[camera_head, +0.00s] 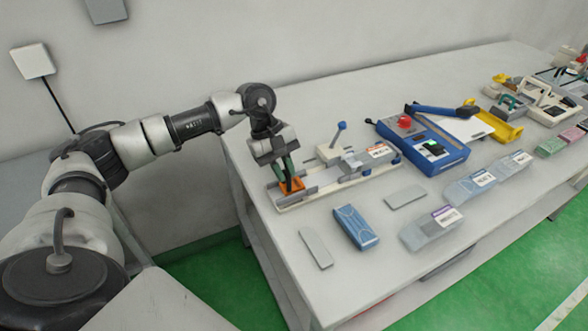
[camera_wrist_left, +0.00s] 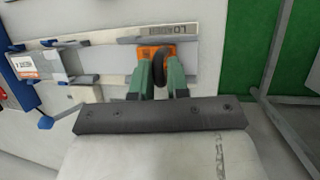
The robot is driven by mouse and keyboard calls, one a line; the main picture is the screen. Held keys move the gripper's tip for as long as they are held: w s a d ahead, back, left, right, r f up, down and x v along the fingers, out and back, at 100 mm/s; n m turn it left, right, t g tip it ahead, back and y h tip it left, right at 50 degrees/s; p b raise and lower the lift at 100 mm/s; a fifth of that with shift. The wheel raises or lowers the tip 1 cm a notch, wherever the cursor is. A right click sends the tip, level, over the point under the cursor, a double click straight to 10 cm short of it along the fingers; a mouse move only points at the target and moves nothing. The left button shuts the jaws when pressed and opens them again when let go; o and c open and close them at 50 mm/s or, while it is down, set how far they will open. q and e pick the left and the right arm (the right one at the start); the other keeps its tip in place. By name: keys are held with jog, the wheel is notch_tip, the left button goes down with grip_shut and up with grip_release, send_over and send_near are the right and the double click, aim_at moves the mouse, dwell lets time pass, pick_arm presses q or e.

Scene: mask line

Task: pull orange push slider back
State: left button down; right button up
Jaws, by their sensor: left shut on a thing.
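The orange push slider (camera_head: 291,185) sits at the left end of a long pale rail fixture (camera_head: 330,181) near the table's left edge. In the left wrist view the orange slider (camera_wrist_left: 152,54) is at the rail end, by a printed label, with a dark rounded part on it. My left gripper (camera_head: 287,174) reaches down over it; its green fingers (camera_wrist_left: 162,72) are shut on the slider, and partly hide it. My right gripper is in neither view.
A blue-knobbed lever (camera_head: 340,128) rises from the fixture. A blue box device (camera_head: 425,143) stands to its right. A blue case (camera_head: 355,227), grey plates (camera_head: 316,247) and clear labelled boxes (camera_head: 432,229) lie in front. The table's left edge is close by.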

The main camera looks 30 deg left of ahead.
pick_arm(q)
jog(key=shift+s+a, duration=0.1)
jog(key=shift+s, duration=0.05)
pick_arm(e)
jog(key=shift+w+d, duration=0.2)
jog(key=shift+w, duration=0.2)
pick_arm(q)
jog(key=c, duration=1.5)
grip_release()
jog(key=o, duration=0.4)
jog(key=shift+s+a+r, duration=0.1)
jog(key=shift+s+a, duration=0.05)
jog(key=shift+s, duration=0.05)
jog(key=shift+c, duration=0.2)
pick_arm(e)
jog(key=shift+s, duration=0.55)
pick_arm(q)
jog(key=shift+w, duration=0.1)
